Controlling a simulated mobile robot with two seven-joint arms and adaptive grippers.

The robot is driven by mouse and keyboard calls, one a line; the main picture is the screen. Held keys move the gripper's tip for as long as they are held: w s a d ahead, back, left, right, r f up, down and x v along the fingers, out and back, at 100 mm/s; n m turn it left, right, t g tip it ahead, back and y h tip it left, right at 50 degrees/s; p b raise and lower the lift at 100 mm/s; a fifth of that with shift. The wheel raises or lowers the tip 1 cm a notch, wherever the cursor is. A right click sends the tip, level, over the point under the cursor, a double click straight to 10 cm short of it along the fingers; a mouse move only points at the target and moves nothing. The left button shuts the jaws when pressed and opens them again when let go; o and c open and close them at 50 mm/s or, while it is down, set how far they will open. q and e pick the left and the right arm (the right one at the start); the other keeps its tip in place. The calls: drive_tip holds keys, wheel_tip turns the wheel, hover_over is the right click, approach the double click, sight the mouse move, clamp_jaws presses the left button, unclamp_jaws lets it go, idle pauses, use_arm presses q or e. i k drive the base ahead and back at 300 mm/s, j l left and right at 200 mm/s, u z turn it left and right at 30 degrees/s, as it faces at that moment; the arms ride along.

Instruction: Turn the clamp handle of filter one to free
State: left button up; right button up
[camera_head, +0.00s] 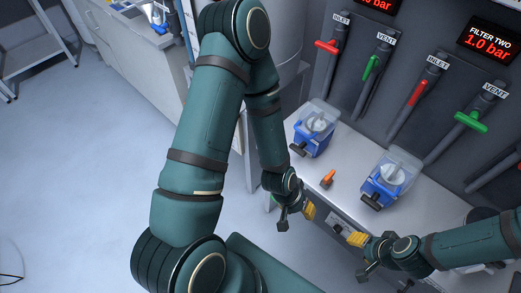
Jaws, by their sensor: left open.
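Two blue filter units with clear covers stand on the bench. The left one (312,132), apparently filter one, has a dark clamp handle (298,149) low at its front left. The right one (391,178) has a similar dark handle (371,200). My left gripper (309,210), with yellow fingertips, is open and empty at the bench's front edge, below and apart from the left filter. My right gripper (356,239), also yellow-tipped, is in front of the bench below the right filter; whether its fingers are apart is unclear.
Behind the filters, a dark panel carries pipes with red inlet handles (327,47) and green vent handles (470,122). A display (487,43) reads filter two, 1.0 bar. A small orange object (328,178) stands on the bench between the filters and my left gripper.

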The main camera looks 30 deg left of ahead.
sight(298, 149)
drive_tip(key=k+u, duration=0.1)
drive_tip(key=u, duration=0.6)
drive_tip(key=k+j, duration=0.1)
drive_tip(key=j, duration=0.25)
drive_tip(key=k+j+u, duration=0.15)
drive_tip(key=j, duration=0.2)
